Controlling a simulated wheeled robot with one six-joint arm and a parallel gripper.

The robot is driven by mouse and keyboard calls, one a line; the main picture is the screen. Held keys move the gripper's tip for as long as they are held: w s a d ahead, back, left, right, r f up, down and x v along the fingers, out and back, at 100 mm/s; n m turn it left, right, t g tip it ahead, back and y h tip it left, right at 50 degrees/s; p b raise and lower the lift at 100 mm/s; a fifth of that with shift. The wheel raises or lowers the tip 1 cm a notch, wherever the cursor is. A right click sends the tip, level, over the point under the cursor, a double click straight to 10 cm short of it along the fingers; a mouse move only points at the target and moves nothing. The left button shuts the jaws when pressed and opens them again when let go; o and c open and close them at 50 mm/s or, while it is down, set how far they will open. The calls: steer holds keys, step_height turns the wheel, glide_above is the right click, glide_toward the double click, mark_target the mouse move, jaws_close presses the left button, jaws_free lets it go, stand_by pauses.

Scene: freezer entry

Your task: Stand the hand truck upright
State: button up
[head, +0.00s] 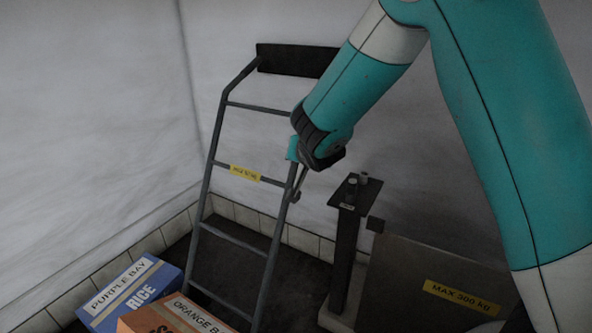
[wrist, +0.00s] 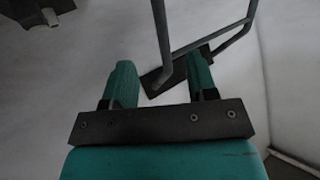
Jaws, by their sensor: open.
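The hand truck (head: 240,175) is a grey tube frame with several rungs and a yellow label, near the wall corner. It leans in the picture, with a dark plate (head: 293,59) at its top; its lower end is out of view. My gripper (head: 297,184) is at its right side rail, about mid-height. In the wrist view my gripper (wrist: 161,70) has its two teal fingers apart. A grey tube of the hand truck (wrist: 162,35) shows between and beyond them. I cannot tell whether the fingers touch it.
A blue rice box (head: 130,290) and an orange box (head: 170,315) lie at the lower left. A dark post (head: 344,250) and a panel marked MAX 300 KG (head: 400,270) stand right of the hand truck. White walls close in behind.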

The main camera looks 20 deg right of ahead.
steer(key=w+d+f, duration=0.2)
steer(key=w+f, duration=0.2)
steer(key=w, duration=0.5)
steer(key=w+d+f+t+h, duration=0.1)
steer(key=w+d+f, duration=0.2)
steer(key=w, duration=0.6)
steer(key=shift+d+f+t, duration=0.3)
steer(key=shift+f, duration=0.4)
steer(key=shift+w, duration=0.1)
steer(key=shift+c, duration=0.5)
